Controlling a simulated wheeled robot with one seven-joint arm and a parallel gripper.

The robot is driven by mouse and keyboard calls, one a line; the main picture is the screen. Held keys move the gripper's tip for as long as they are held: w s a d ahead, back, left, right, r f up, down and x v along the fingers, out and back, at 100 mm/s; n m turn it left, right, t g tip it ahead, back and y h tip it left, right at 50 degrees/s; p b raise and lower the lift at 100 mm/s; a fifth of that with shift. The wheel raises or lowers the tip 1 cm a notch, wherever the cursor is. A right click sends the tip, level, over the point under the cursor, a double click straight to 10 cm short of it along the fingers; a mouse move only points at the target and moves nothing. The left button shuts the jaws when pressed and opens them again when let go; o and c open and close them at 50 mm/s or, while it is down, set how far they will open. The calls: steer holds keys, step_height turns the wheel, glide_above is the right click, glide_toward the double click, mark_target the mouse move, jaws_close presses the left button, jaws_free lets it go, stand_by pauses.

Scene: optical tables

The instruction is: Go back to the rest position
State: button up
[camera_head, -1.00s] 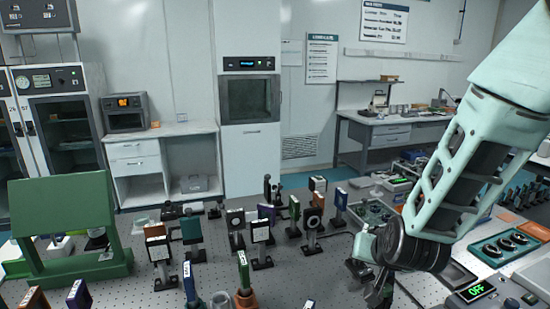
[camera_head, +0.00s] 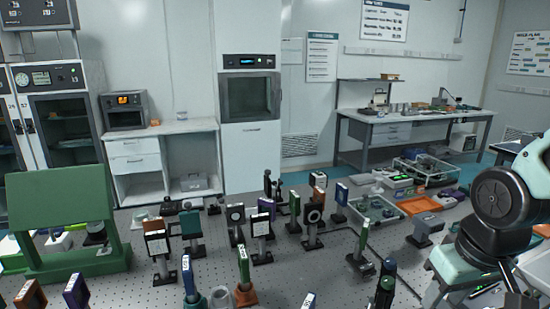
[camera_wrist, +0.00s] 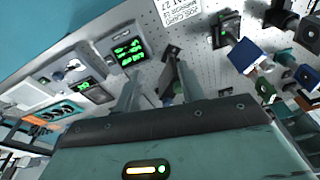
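My gripper (camera_wrist: 158,78) shows in the wrist view with its two pale fingers apart and nothing held between them. A dark post-like mount (camera_wrist: 168,82) appears in the gap, seemingly on the table beyond the fingertips. In the head view my arm is folded at the right edge; the gripper itself cannot be made out there. The wrist view looks down on the perforated optical table (camera_wrist: 205,62).
Several mounted optics, including a black round one (camera_head: 313,216), crowd the middle of the optical table (camera_head: 330,272). A green stand (camera_head: 62,205) is at left. An orange tray (camera_head: 419,205) and a clear bin (camera_head: 428,170) lie at right. Meters with green displays (camera_wrist: 127,52) are near my gripper.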

steer(key=s+a+f+n+g+b, duration=0.1)
steer(key=s+a+f+n+b, duration=0.2)
steer(key=s+a, duration=0.3)
steer(key=s+a+f+n+g+b, duration=0.1)
steer(key=s+a+f+n+b, duration=0.2)
steer(key=a, duration=0.4)
steer(key=s+b, duration=0.1)
steer(key=s, duration=0.1)
steer(key=shift+s+a+f, duration=0.15)
steer(key=shift+s+f, duration=0.05)
steer(key=shift+s, duration=0.15)
